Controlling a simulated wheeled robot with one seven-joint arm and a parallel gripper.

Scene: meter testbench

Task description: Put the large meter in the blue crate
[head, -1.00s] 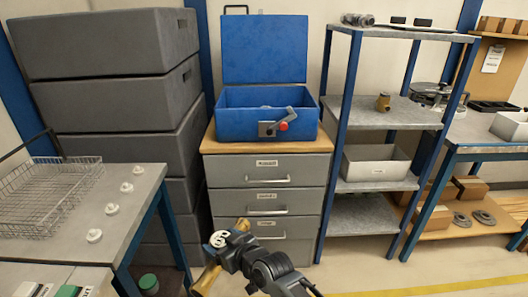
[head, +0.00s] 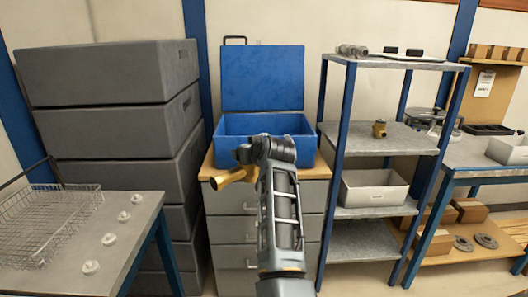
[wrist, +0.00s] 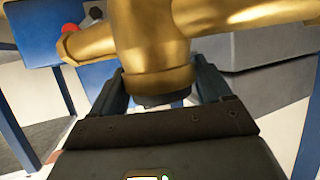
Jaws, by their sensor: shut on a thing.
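The large meter (head: 232,177), a brass body with pipe stubs, is held in front of the drawer cabinet's top, at the left front of the blue crate. It fills the upper middle of the wrist view (wrist: 150,50). My gripper (head: 245,160) is shut on it; in the wrist view the fingers stand on both sides of its lower neck. The blue crate (head: 306,150) stands on the cabinet with its lid (head: 262,78) open and upright at the back. My arm hides much of the crate's front and its latch. The meter's dial is hidden in both current views.
A smaller brass meter (head: 380,129) stands on the grey shelf unit (head: 345,140) to the right, above a light bin (head: 373,188). Stacked grey crates (head: 110,75) rise close on the left. A table with a wire basket (head: 45,215) and several white discs is at the lower left.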

